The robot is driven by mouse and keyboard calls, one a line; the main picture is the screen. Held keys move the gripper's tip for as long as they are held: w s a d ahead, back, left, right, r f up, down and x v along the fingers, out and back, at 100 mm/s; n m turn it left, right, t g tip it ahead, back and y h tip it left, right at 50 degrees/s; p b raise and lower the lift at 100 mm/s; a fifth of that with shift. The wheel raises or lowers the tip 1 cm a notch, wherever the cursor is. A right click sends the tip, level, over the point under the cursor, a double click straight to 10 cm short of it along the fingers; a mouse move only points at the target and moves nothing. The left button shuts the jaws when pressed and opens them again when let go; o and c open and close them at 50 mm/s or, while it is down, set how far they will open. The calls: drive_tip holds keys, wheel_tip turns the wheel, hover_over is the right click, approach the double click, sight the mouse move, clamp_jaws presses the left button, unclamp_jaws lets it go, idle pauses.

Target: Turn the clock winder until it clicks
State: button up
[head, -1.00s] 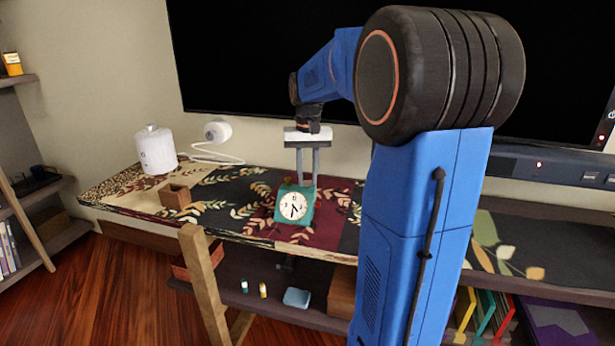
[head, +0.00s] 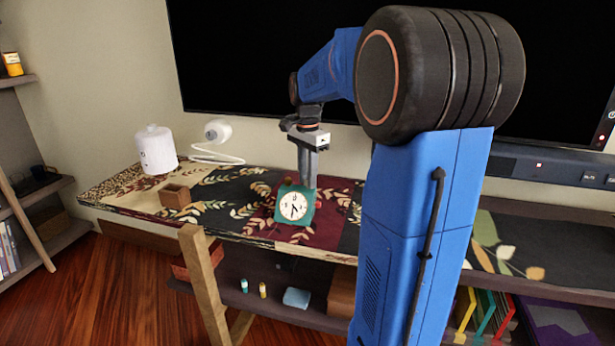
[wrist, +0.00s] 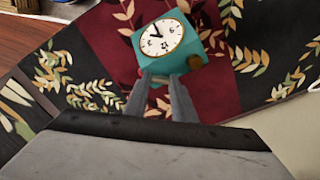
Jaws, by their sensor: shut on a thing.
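A small teal clock (head: 294,206) with a white round face stands on the patterned cloth, its face toward the head camera. It also shows in the wrist view (wrist: 185,43). My gripper (head: 307,185) reaches straight down behind the top of the clock. In the wrist view, my two fingertips (wrist: 162,76) are close together at the back of the clock. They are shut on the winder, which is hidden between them. A small brown knob (wrist: 195,62) shows beside the right fingertip.
A small open wooden box (head: 175,196) and a white canister (head: 156,150) stand to the left on the cloth-covered shelf (head: 240,190). A white lamp-like object (head: 217,131) is near the wall. A large black screen (head: 260,60) stands behind my arm.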

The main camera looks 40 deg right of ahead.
drive_tip(key=shift+m, duration=1.5)
drive_tip(key=o, duration=1.1)
drive_tip(key=shift+c, duration=0.2)
wheel_tip(320, 180, up, 18)
drive_tip(key=shift+f, duration=0.25)
